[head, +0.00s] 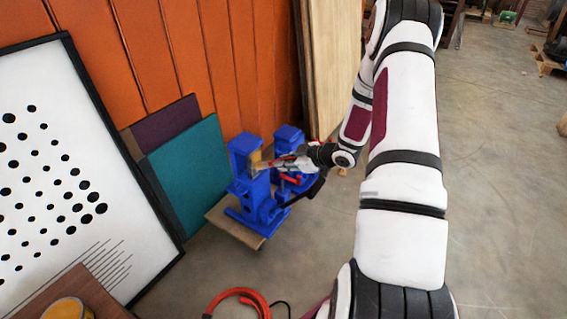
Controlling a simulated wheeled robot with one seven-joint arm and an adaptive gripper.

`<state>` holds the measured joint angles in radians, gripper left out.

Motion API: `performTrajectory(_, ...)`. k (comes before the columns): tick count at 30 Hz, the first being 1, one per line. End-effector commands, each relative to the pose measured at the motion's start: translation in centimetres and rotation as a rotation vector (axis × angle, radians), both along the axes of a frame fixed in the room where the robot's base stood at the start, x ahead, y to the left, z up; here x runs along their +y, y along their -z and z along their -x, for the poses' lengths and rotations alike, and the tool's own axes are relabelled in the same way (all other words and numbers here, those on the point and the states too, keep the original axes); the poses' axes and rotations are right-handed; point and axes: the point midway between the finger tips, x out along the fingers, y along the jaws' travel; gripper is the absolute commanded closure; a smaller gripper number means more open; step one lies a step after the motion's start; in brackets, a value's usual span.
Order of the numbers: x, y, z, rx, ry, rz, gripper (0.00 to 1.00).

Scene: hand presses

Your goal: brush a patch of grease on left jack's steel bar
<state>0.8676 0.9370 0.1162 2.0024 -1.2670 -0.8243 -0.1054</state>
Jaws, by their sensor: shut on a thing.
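The left jack (243,148) is a blue press-like frame standing upright on a wooden board (222,219). A second blue jack (288,134) stands just behind it to the right. My gripper (274,164) reaches in from the right at the height of the left jack's upper frame. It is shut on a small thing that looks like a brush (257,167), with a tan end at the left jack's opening. The steel bar is hard to make out here, and I cannot tell whether the brush touches it. Any grease is too small to see.
Framed dotted art (95,150), a teal panel (190,170) and a purple panel (165,122) lean at the left by an orange wall (160,50). A pale wooden panel (333,60) stands behind. A red hose (235,293) lies in front.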

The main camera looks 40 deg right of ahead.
Motion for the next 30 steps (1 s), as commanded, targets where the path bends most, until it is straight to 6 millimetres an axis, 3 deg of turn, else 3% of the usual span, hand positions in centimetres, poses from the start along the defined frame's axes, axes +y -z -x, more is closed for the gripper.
performTrajectory(9,-2.4,-0.1,-0.7,0.0,0.001,0.001,1.0)
performTrajectory(14,-2.8,0.0,-0.8,0.001,0.001,0.0,1.0)
performTrajectory(20,-2.4,0.0,-0.8,0.001,0.0,-0.001,1.0)
performTrajectory(30,0.1,0.0,0.0,0.001,0.0,-0.001,1.0)
